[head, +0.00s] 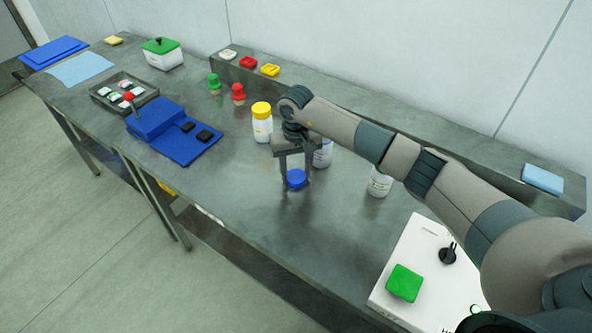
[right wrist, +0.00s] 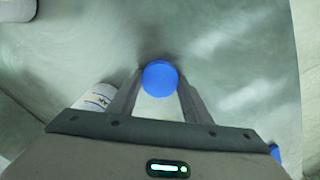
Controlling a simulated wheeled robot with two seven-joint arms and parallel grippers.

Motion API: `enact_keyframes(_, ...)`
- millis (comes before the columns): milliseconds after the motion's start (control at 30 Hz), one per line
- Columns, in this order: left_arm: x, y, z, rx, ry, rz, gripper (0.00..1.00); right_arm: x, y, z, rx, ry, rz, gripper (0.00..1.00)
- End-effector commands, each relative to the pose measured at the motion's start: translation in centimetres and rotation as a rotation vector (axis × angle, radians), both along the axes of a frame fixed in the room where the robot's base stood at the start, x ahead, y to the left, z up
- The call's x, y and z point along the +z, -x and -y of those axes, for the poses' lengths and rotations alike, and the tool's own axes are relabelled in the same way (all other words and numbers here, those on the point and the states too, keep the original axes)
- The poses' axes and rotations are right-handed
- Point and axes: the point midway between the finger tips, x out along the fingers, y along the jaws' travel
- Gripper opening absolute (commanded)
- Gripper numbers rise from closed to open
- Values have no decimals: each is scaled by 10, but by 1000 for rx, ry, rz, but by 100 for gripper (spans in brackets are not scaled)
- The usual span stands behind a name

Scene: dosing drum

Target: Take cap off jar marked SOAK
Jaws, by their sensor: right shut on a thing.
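My right gripper (head: 295,177) is shut on a round blue cap (head: 296,180), low over the table. In the right wrist view the cap (right wrist: 160,78) sits between the two fingertips (right wrist: 160,84), with no jar visible under it. A white jar (head: 325,157) stands just behind the gripper, its top hidden. A white jar with a yellow cap (head: 261,109) stands to the left. No label can be read as SOAK. My left gripper is not in view.
A white device (head: 420,245) with a green pad and black knob stands at the right front. A blue stand (head: 185,150), red and green knobbed pieces (head: 238,94), and a grey tray (head: 108,105) are to the left. The table front near the gripper is clear.

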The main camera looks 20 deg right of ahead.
Motion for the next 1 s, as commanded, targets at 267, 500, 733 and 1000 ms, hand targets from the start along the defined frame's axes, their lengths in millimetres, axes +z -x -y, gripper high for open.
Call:
enact_keyframes(267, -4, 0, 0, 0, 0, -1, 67, -2, 0, 0, 0, 0, 0, 56)
enact_keyframes(500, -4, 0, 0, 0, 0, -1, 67, -2, 0, 0, 0, 0, 0, 63)
enact_keyframes(733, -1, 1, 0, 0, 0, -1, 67, 0, 0, 0, 0, 0, 0, 63)
enact_keyframes(1000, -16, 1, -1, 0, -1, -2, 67, 24, -1, 0, 2, 1, 6, 63)
